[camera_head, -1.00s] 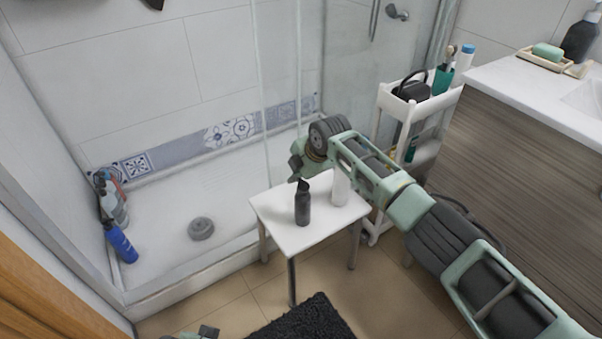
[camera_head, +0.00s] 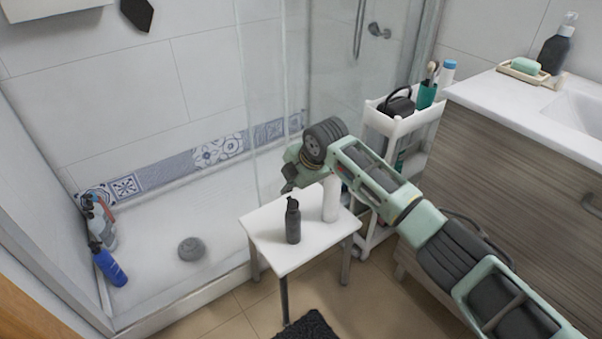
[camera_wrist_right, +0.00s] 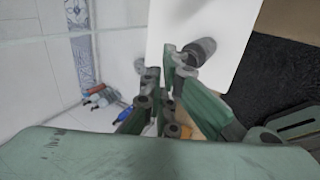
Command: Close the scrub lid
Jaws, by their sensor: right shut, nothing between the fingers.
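A dark bottle (camera_head: 293,224) with a dark top stands upright on a small white stool (camera_head: 268,252); it may be the scrub, but no label is readable. Whether its lid is open or shut is too small to tell. A white bottle (camera_head: 331,203) stands behind it to the right, its top partly behind my right arm. My right gripper (camera_head: 289,184) is shut and empty, pointing down just above and behind the dark bottle's top. In the right wrist view its fingers (camera_wrist_right: 163,82) are beside the dark bottle (camera_wrist_right: 201,50). My left gripper is not in view.
A white cart (camera_head: 398,125) with cosmetics stands behind my right arm. A wooden vanity (camera_head: 520,170) is at the right. The glass shower screen (camera_head: 262,130) is close behind the stool. Several bottles, one blue (camera_head: 109,266), stand in the shower's left corner. The stool's left side is clear.

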